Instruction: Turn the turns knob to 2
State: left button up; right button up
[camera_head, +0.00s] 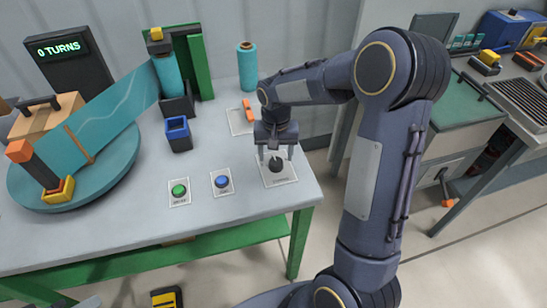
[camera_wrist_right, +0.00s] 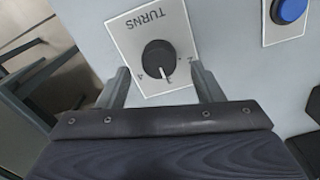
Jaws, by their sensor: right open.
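The turns knob (camera_head: 276,165) is a round black dial on a white plate at the table's front right corner. In the right wrist view the knob (camera_wrist_right: 158,57) shows with the label TURNS upside down. Its white pointer mark is turned toward the lower edge, close to the 3. My right gripper (camera_head: 276,154) is above the knob with its jaws pointing down. In the wrist view its open fingers (camera_wrist_right: 160,69) are spread to either side of the knob, and nothing is between them gripped. The display (camera_head: 58,48) reads 0 TURNS. My left gripper is not in view.
A blue button (camera_head: 222,181) and a green button (camera_head: 179,190) sit left of the knob. An orange switch (camera_head: 249,110) lies behind. A turntable (camera_head: 115,175) with a box and teal film stands at left. The table front between is clear.

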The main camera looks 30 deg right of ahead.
aim_at(276, 164)
jog(key=shift+f, duration=1.35)
jog(key=c, duration=1)
jog(key=shift+o, duration=0.2)
jog(key=n, duration=0.6)
jog(key=shift+n+b, duration=0.3)
jog(key=shift+b, duration=0.1)
jog(key=n, duration=0.5)
jog(key=shift+a, duration=0.1)
jog(key=shift+n, duration=0.3)
jog(key=o, duration=1)
jog(key=shift+c, duration=0.2)
